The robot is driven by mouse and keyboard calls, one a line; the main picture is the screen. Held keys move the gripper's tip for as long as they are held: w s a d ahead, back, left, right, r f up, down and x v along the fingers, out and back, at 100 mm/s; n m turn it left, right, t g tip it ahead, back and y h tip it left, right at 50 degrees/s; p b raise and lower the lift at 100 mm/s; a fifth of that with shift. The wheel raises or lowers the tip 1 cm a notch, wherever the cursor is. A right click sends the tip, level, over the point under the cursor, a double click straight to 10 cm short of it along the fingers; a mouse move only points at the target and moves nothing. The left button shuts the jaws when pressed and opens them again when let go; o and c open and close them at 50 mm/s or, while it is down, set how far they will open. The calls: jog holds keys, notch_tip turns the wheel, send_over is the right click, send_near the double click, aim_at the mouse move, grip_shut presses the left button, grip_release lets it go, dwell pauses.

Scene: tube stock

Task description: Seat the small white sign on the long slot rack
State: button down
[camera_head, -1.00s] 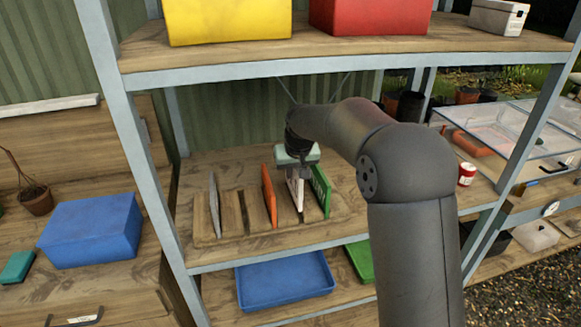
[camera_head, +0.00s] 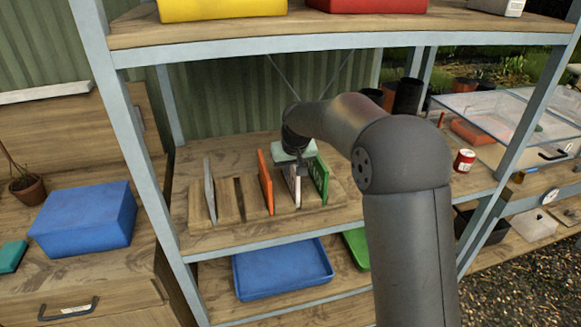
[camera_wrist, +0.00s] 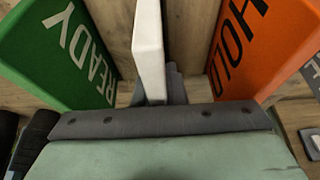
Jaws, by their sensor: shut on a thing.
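The small white sign (camera_head: 291,186) stands upright over the long slot rack (camera_head: 215,224), between an orange sign (camera_head: 265,182) and a green sign (camera_head: 319,180). My gripper (camera_head: 298,168) is above the rack and shut on the white sign's upper part. In the wrist view the white sign (camera_wrist: 149,45) shows as a pale slab at the gripper (camera_wrist: 165,92), with the green READY sign (camera_wrist: 55,50) to the left and the orange HOLD sign (camera_wrist: 255,45) to the right. The white sign's lower edge is at rack level; I cannot tell how deep it sits in a slot.
A grey sign (camera_head: 209,190) stands at the rack's left end, with empty slots beside it. The upper shelf (camera_head: 340,35) runs above my arm. A red can (camera_head: 464,160) stands at the right. A blue tray (camera_head: 283,270) is on the shelf below.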

jog(key=shift+f, duration=0.25)
dwell(0.3)
jog(key=c, duration=1.4)
grip_release()
jog(key=shift+r, duration=0.1)
jog(key=b+v, duration=0.2)
jog(key=v, duration=1)
